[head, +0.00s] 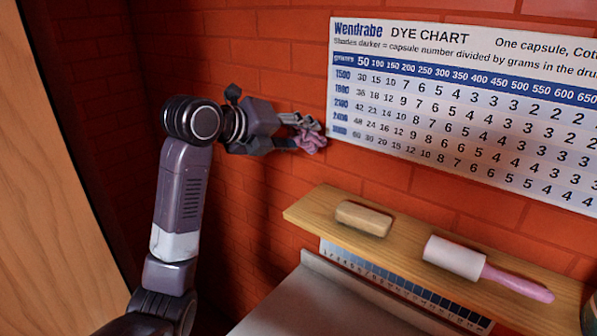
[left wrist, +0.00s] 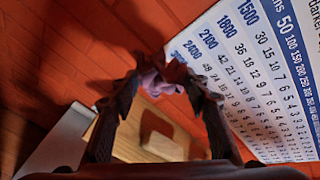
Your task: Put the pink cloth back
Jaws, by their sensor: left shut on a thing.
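The pink cloth (head: 311,142) is a small crumpled piece between the fingertips of my left gripper (head: 304,133). The gripper is shut on it and holds it in the air near the lower left corner of the dye chart. In the left wrist view the cloth (left wrist: 163,77) looks mauve and bunched between the two dark fingertips (left wrist: 163,84). The wooden shelf (head: 400,253) lies below and to the right of the gripper in the head view. My right gripper is not in view.
A tan block (head: 363,218) and a white roller with a pink handle (head: 455,257) lie on the shelf, with bare wood between them. The dye chart (head: 460,110) hangs on the red brick wall. A grey surface (head: 320,300) is below the shelf. A wooden panel (head: 45,180) stands at left.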

